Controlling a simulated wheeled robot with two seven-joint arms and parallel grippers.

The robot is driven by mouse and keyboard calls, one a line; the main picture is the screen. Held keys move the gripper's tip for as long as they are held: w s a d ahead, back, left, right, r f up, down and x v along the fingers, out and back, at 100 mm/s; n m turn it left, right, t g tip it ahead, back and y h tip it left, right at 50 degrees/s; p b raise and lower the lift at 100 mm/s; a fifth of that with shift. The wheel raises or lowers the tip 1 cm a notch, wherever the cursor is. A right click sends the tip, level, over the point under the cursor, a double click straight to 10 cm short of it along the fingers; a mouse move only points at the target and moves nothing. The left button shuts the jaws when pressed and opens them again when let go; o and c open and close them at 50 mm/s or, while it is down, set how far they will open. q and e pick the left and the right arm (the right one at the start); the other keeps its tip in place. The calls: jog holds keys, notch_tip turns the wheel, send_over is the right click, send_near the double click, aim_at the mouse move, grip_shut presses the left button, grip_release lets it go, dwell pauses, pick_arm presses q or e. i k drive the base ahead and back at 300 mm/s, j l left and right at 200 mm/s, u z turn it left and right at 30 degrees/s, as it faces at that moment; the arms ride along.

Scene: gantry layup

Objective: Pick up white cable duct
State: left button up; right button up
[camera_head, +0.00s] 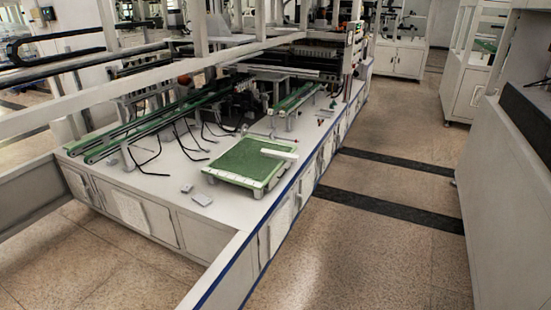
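A short white bar (279,154), which looks like the white cable duct, lies at the far right part of a green board (245,161) on the white machine table. Its right end reaches close to the board's right edge. Details of its shape are too small to tell. Neither of my grippers shows in the head view, and nothing is seen touching the bar.
The white table (165,190) has a blue front edge. Small grey blocks (201,199) lie left of the board, and black cables and green rails (150,125) stand behind. A white frame beam crosses above. Floor (370,240) to the right is clear, beside a grey cabinet (500,180).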

aim_at(273, 154)
jog(key=i+l+u, duration=0.15)
jog(key=i+l, duration=0.15)
jog(key=i, duration=0.2)
jog(key=i+l+u, duration=0.15)
jog(key=i+l, duration=0.2)
jog(key=i+u, duration=0.15)
jog(key=u, duration=0.15)
jog(key=i+l+u, duration=0.1)
jog(key=u, duration=0.25)
jog(key=i+l+u, duration=0.15)
jog(key=i+l, duration=0.15)
jog(key=i+l+u, duration=0.15)
jog(key=i+l, duration=0.15)
jog(key=l, duration=0.2)
jog(key=i+l+u, duration=0.15)
jog(key=i+l, duration=0.15)
jog(key=i+l+u, duration=0.15)
jog(key=l, duration=0.45)
jog(key=i, duration=0.1)
